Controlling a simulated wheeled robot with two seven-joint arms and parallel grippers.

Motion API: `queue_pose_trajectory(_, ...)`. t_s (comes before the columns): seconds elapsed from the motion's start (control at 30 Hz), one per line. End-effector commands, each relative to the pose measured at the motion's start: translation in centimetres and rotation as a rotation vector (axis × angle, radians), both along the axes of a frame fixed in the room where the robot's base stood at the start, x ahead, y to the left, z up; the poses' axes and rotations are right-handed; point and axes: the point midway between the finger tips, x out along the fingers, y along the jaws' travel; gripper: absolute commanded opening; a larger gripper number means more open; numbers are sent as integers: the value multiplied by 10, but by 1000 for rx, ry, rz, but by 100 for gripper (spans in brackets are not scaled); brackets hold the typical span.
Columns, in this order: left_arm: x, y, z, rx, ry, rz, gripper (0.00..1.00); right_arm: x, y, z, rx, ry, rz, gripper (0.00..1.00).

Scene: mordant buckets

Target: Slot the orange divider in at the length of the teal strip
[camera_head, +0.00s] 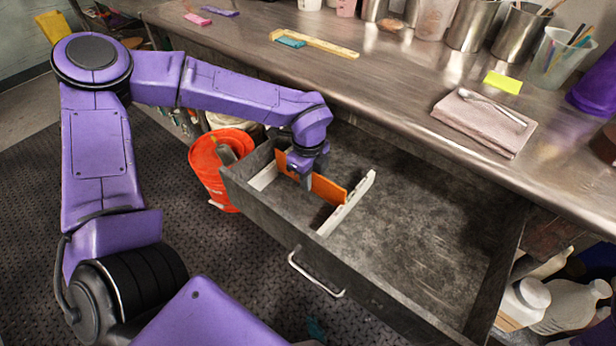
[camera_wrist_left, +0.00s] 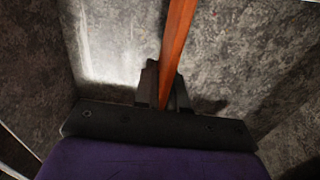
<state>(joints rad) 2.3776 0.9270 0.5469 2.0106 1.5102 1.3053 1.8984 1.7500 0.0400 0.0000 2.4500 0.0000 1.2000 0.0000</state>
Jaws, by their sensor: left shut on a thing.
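The orange divider (camera_head: 327,189) is inside the open drawer (camera_head: 420,215), standing on edge between two pale slotted rails, the left rail (camera_head: 264,177) and the right rail (camera_head: 346,204). My left gripper (camera_head: 306,178) reaches down into the drawer and is shut on the divider. In the left wrist view the divider (camera_wrist_left: 178,30) runs up from between the two dark fingers (camera_wrist_left: 164,82). I cannot tell whether its ends sit in the slots. The teal strip (camera_head: 291,42) lies on the counter beside a yellow ruler (camera_head: 318,44). My right gripper does not show.
The steel counter (camera_head: 390,85) overhangs the drawer's back. A pink strip (camera_head: 198,19) and a purple strip (camera_head: 221,13) lie on it, with a folded cloth (camera_head: 485,122) to the right. An orange bucket (camera_head: 207,165) stands left of the drawer. The drawer's right part is empty.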

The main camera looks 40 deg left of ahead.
Motion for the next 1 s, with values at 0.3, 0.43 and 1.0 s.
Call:
queue_pose_trajectory(0.3,0,0,-9,0,-1,0,0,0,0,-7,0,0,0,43)
queue_pose_trajectory(0.43,0,0,-12,0,-1,0,0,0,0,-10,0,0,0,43)
queue_pose_trajectory(1.0,0,0,-21,0,-1,0,40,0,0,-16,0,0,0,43)
